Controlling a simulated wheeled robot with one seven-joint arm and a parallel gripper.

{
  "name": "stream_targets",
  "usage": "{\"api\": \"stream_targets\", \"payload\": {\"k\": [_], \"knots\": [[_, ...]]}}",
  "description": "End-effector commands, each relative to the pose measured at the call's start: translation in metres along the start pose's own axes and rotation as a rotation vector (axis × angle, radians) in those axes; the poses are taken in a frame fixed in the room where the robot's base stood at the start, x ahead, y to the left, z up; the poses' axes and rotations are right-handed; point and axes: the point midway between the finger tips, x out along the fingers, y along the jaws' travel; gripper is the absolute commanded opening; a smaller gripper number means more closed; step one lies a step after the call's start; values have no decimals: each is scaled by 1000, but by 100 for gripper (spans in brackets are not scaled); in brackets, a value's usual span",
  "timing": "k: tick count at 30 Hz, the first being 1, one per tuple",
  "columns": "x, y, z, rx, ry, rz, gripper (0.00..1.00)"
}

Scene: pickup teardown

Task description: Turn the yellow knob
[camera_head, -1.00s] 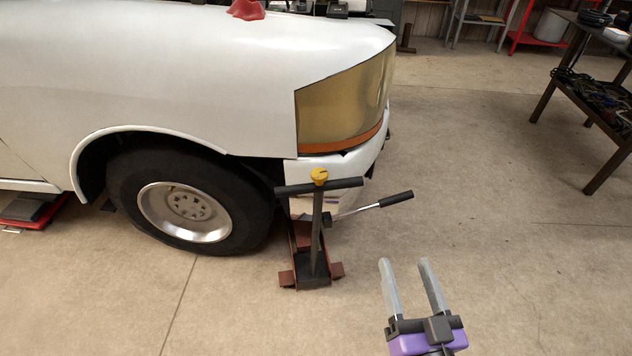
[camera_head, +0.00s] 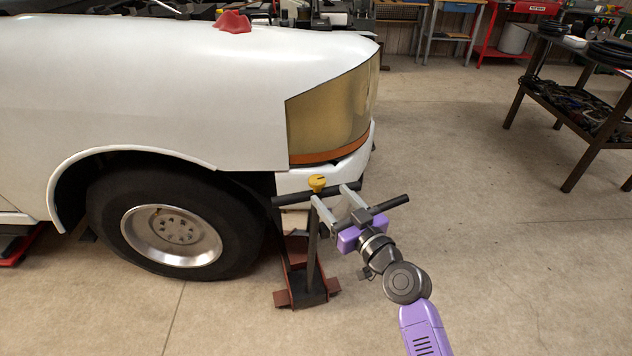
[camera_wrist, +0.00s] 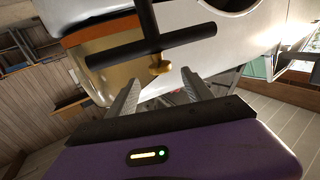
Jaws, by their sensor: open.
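The yellow knob (camera_head: 317,183) sits on top of the upright handle of a red floor jack (camera_head: 300,285), at the middle of its dark crossbar. In the wrist view the yellow knob (camera_wrist: 160,66) shows just beyond my fingertips, close to the gap between them. My gripper (camera_head: 329,193) is open and empty, with its two grey fingers pointing towards the knob from the right. In the wrist view my gripper (camera_wrist: 158,88) has its fingers apart, with nothing between them. Whether a finger touches the knob or crossbar cannot be told.
The dark crossbar (camera_head: 290,198) reaches out on both sides of the knob. The white pickup (camera_head: 170,80) with its wheel (camera_head: 172,236) stands close behind and left of the jack. A metal table (camera_head: 575,110) stands at the right. The floor between is clear.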

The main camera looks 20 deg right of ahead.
Motion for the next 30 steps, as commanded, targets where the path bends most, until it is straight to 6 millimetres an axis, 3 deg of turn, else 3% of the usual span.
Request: {"api": "stream_targets", "payload": {"k": [15, 28, 30], "knots": [[66, -1, -1, -6, 1, 0, 59], [76, 0, 0, -5, 1, 2, 59], [76, 0, 0, -5, 1, 2, 48]]}}
